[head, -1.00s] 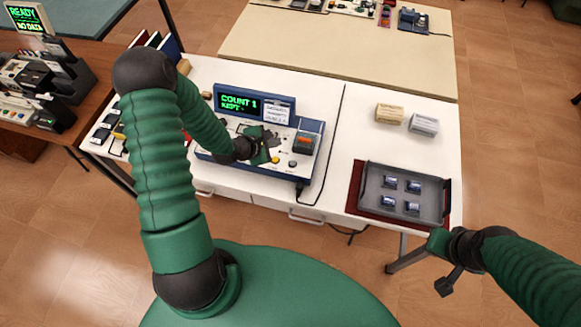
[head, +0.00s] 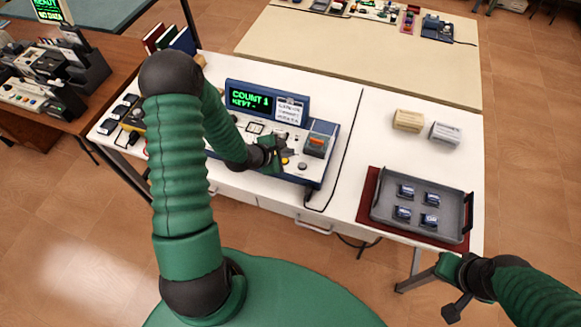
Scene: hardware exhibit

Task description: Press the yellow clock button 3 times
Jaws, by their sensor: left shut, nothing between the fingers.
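The blue and white console (head: 233,139) stands on the white table, and its green display (head: 250,101) reads "COUNT 1" with "KEPT -" below. The yellow button (head: 285,160) shows as a small spot low on the console's sloped face, partly covered by my gripper. My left gripper (head: 279,152) is shut and empty, right at the yellow button; I cannot tell whether it touches it. A dark round knob (head: 302,166) sits just right of it. My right gripper (head: 450,283) is low at the right, off the table's front edge, apart from everything.
An orange switch (head: 317,140) is at the console's right end. A grey tray (head: 467,212) with several small blue items lies on a dark red mat. Two small boxes (head: 408,121) (head: 446,133) stand behind it. A black cable runs right of the console.

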